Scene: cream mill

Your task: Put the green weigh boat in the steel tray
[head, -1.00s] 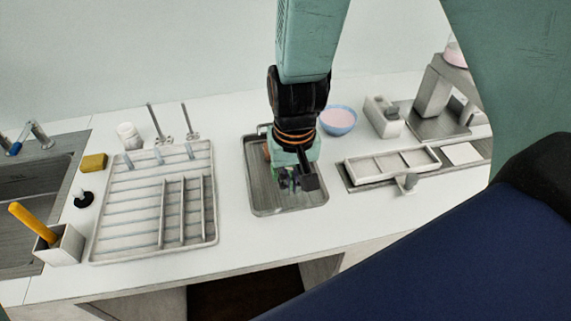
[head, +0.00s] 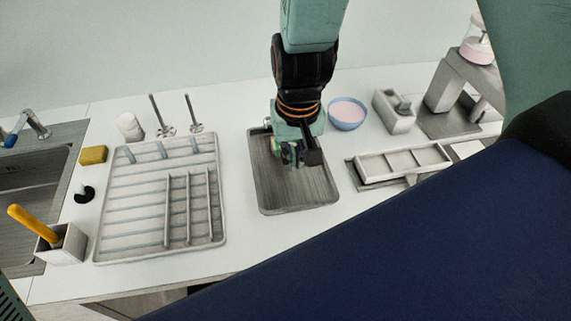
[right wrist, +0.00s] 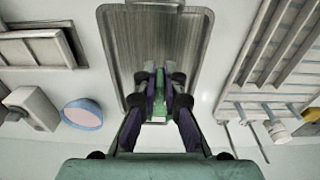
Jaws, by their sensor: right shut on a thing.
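The steel tray (head: 297,195) lies on the white counter near the middle of the head view. It also shows in the right wrist view (right wrist: 120,50). My right gripper (head: 293,158) points down over the back part of the tray. It is shut on a small green thing, which looks like the green weigh boat (right wrist: 160,82), between the purple-padded fingers in the right wrist view. The fingers hide most of the boat. I cannot tell whether it touches the tray floor. My left gripper is not in view.
A white drying rack (head: 140,210) stands left of the tray. A blue bowl with pink contents (head: 347,113) is behind right, and a pale divided tray (head: 403,162) is at right. A yellow sponge (head: 93,155) lies far left. The tray's front part is bare.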

